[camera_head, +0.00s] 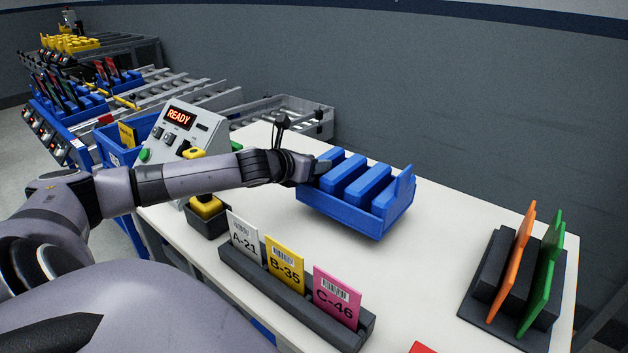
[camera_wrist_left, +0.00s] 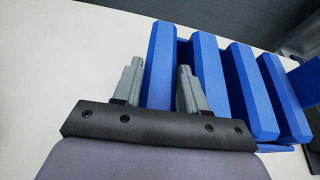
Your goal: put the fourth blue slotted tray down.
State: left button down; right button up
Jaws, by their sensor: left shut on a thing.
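The blue slotted tray (camera_head: 345,213) is over the white table, right of its middle in the head view. It has several raised blue ribs and a taller end piece at right. My left gripper (camera_head: 318,168) is shut on the tray's left end. In the left wrist view, the gripper's two grey fingers (camera_wrist_left: 160,78) stand either side of the tray's end rib, and the tray (camera_wrist_left: 205,75) stretches off to the right. A shadow lies under the tray's near edge; I cannot tell whether its underside touches the table. My right gripper is not in view.
On the white table (camera_head: 440,273) are a dark card holder (camera_head: 265,287) with three cards, a dark rack (camera_head: 490,290) with orange and green plates, and a control box (camera_head: 180,130) reading READY. A blue bin (camera_head: 105,140) and roller conveyors (camera_head: 190,95) stand behind at left.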

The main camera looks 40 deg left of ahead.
pick_arm(q)
jog(key=shift+f, duration=1.95)
jog(key=c, duration=0.6)
grip_release()
jog(key=shift+s, duration=0.1)
